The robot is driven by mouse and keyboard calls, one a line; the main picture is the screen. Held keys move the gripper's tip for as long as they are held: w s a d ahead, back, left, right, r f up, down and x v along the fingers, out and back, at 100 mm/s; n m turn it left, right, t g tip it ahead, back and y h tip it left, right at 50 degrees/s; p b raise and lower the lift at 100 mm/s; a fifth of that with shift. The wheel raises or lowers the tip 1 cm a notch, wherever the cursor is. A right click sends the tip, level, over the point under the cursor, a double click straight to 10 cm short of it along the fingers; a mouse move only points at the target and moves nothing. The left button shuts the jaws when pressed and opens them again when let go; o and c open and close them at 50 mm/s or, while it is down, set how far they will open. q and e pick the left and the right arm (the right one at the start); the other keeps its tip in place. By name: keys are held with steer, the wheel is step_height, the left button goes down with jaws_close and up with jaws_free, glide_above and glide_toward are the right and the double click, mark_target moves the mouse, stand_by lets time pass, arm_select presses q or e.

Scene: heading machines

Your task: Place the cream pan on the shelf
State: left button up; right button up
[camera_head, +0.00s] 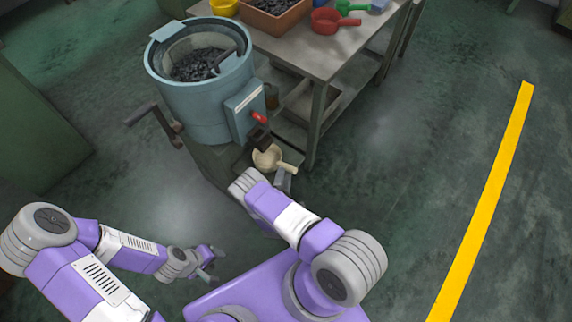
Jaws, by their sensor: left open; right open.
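The cream pan (265,158) sits low beneath the outlet of the blue-grey machine, its handle pointing right and down. My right gripper (284,178) is open, with its fingers close to the pan's handle; I cannot tell whether they touch it. My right wrist partly hides these fingers. My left gripper (212,261) is open and empty, low at the left and well away from the pan. A metal bench stands behind, with a top surface (318,62) and a lower shelf (293,133) partly hidden by the machine.
On the bench top are a red pan (328,22), a green pan (345,7), a yellow container (224,7) and a brown bin (277,22). The floor at right is clear.

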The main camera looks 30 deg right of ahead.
steer(key=p+v, duration=0.1)
steer(key=v, duration=0.4)
steer(key=shift+s+a, duration=0.15)
stand_by(0.3)
